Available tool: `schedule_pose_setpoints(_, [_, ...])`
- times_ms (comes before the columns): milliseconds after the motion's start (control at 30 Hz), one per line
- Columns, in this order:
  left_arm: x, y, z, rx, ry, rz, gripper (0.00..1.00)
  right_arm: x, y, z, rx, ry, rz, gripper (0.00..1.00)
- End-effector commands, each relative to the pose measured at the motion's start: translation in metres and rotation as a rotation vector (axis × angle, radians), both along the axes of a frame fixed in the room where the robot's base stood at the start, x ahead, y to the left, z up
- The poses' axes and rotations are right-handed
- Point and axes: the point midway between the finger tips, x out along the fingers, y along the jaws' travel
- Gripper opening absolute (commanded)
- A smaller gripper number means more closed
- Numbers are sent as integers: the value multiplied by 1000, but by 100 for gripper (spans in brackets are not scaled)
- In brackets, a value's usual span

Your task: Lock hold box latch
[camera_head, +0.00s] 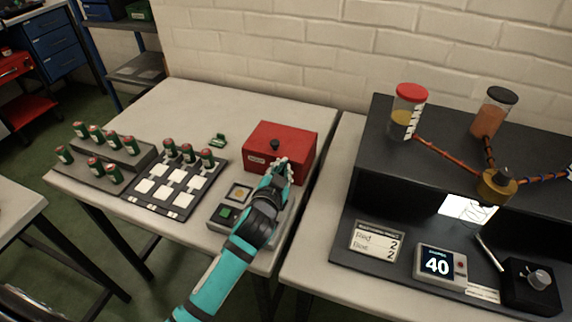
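The hold box is a closed red box (290,140) with a black knob on its lid and a small label on its front. It stands at the right back of the left table. My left gripper (283,163) is at the front right of the box, close to or touching its front face. Its white fingertips are small in the picture, and I cannot tell whether they are open or shut. The latch is not clearly visible; the gripper may cover it. My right gripper is not in view.
A grey device (223,219) with a green button lies under my forearm. A dark tray (150,203) with white squares and a stepped rack (122,150) hold several red-capped green cylinders. A black station (365,180) with jars and a display showing 40 stands on the right table.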

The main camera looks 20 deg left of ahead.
Motion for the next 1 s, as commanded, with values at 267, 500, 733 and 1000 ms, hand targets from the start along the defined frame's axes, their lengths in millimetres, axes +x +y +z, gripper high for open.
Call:
schedule_pose_setpoints(267, [-1, 7, 1, -225, 17, 2, 0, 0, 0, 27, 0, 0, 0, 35])
schedule_pose_setpoints(500, [-1, 11, -2, -306, 19, 2, 0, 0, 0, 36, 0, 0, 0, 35])
schedule_pose_setpoints(733, [-1, 14, -5, -304, 22, 4, 0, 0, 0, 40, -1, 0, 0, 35])
schedule_pose_setpoints(1000, [-1, 14, -6, -303, 23, 5, 0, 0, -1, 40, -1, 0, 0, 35])
